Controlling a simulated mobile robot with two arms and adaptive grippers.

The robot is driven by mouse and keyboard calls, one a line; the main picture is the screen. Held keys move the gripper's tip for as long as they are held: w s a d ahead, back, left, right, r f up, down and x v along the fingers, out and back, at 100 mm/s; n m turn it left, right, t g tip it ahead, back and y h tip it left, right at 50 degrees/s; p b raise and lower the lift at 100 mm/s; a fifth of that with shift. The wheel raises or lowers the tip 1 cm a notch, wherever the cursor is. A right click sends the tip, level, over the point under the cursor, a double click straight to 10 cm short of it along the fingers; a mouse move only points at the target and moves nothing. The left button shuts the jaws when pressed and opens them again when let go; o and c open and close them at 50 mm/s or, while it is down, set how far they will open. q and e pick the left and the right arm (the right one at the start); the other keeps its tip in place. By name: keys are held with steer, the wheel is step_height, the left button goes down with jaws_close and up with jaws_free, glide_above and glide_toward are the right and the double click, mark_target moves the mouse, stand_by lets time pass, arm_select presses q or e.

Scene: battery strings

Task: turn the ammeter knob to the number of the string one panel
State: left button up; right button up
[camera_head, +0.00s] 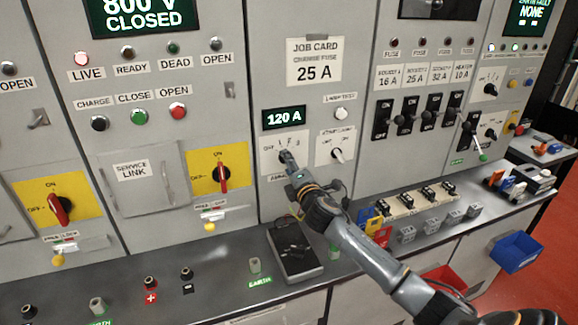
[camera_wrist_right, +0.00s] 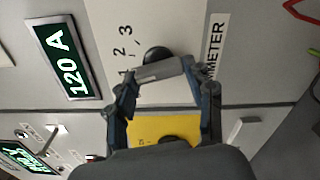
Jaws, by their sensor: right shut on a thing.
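The ammeter selector is a white plate (camera_head: 300,140) marked OFF, 1, 2, 3 on the grey panel, below a green display (camera_head: 284,118) reading 120 A. My right gripper (camera_head: 287,158) reaches up to the plate and is shut on the knob, mostly hiding it. In the right wrist view the black ammeter knob (camera_wrist_right: 156,56) shows just beyond the fingers of my right gripper (camera_wrist_right: 160,72); the numbers 1, 2, 3 lie beside it. I cannot tell which mark the knob points to. My left gripper is not in view.
A job card (camera_head: 314,62) reads 25 A. Left, a panel reads 800 V CLOSED (camera_head: 143,16) with its LIVE lamp (camera_head: 82,59) lit. A black meter (camera_head: 294,250) lies on the counter below.

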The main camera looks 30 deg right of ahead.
steer(key=o, duration=1.2)
steer(key=shift+d, duration=0.1)
steer(key=shift+c, duration=0.2)
steer(key=v, duration=1.2)
